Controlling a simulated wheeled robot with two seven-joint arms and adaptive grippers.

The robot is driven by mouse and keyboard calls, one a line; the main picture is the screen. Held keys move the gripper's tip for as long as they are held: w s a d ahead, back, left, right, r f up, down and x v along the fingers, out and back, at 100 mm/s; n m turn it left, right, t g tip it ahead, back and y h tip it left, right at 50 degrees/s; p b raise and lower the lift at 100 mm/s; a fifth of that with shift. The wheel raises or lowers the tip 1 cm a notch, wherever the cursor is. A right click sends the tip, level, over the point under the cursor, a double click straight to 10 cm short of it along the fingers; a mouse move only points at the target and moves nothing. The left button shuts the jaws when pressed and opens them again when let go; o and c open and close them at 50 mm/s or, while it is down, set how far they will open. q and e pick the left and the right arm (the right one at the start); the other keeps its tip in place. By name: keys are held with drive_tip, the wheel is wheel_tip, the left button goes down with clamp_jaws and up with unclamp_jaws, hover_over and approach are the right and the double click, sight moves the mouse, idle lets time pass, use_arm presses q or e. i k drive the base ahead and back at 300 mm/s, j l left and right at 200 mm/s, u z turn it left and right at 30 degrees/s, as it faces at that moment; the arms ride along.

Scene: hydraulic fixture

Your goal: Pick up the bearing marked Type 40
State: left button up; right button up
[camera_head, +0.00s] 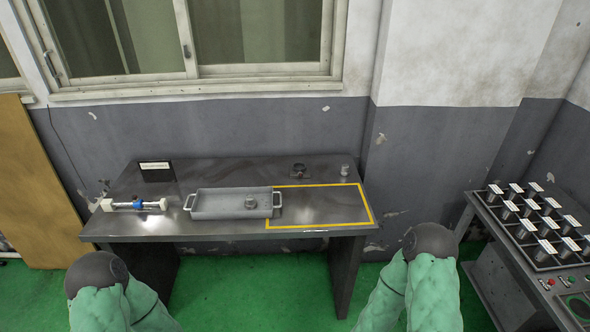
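Several small metal cylinders with white label tags stand in a black rack (519,252) on the right-hand bench. One such labelled piece (526,228) is near the rack's front left. The lettering on the tags is too small to read, so I cannot tell which is marked Type 40. A single grey metal ring-like part (250,203) lies in the grey tray (215,205) on the centre table. My two arms show only as green-sleeved links with dark rounded joints at the bottom. Neither gripper is in view.
The dark metal table (190,228) carries a yellow-outlined empty area (320,208), a shaft-like fixture (137,204) with a blue part, a black sign (157,171), and a small cylinder (344,170) at the back right. The right bench has coloured buttons (563,281). Green floor lies between them.

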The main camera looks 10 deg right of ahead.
sight(345, 171)
drive_tip(key=i+l+u, duration=0.1)
drive_tip(key=u, duration=0.35)
drive_tip(key=l+u, duration=0.3)
drive_tip(key=u, duration=0.15)
drive_tip(key=l+u, duration=0.25)
drive_tip(key=u, duration=0.2)
drive_tip(key=l+u, duration=0.25)
drive_tip(key=u, duration=0.25)
drive_tip(key=k+l, duration=0.1)
drive_tip(key=l, duration=0.3)
drive_tip(key=k+l, duration=0.1)
drive_tip(key=l, duration=0.3)
drive_tip(key=k+l, duration=0.15)
drive_tip(key=l, duration=0.25)
drive_tip(key=k+l, duration=0.1)
drive_tip(key=l, duration=0.3)
drive_tip(key=k+l, duration=0.1)
drive_tip(key=l, duration=0.3)
drive_tip(key=k+l, duration=0.1)
drive_tip(key=l, duration=0.3)
drive_tip(key=k+l, duration=0.1)
drive_tip(key=l, duration=0.35)
drive_tip(key=k+l, duration=0.15)
drive_tip(key=l, duration=0.25)
